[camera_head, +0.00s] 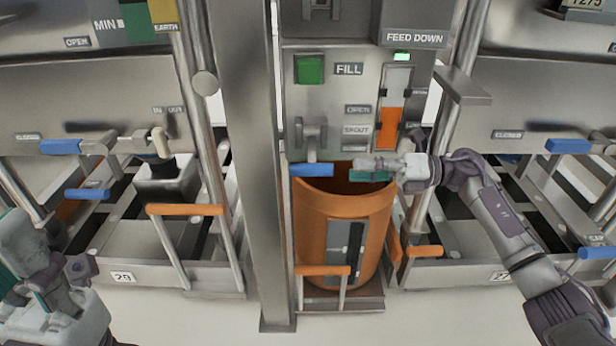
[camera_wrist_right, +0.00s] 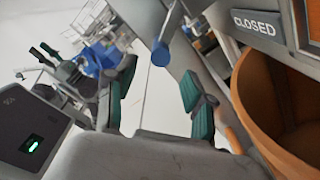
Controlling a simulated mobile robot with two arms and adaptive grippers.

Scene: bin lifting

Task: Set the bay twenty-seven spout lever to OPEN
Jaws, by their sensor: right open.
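My right gripper (camera_head: 366,168) is open and empty in front of the middle bay, over the mouth of an orange bin (camera_head: 342,225). Its fingers point left at a blue-handled lever (camera_head: 312,169), apart from it. In the right wrist view, the blue handle end (camera_wrist_right: 160,53) lies beyond and between the spread fingers (camera_wrist_right: 155,103). The lever hangs beside labels reading OPEN and SPOUT; a CLOSED label (camera_wrist_right: 255,25) shows in the wrist view. The number plate (camera_head: 502,276) at right is partly covered by my arm. My left gripper (camera_head: 45,270) is at lower left; its opening is unclear.
A grey column (camera_head: 250,150) stands left of the middle bay. Bay 29's tray (camera_head: 130,240) is at left. Other blue levers (camera_head: 60,146) (camera_head: 568,146) sit at both sides. Orange-topped rails (camera_head: 323,270) stand in front of the bins. Pale floor is clear in front.

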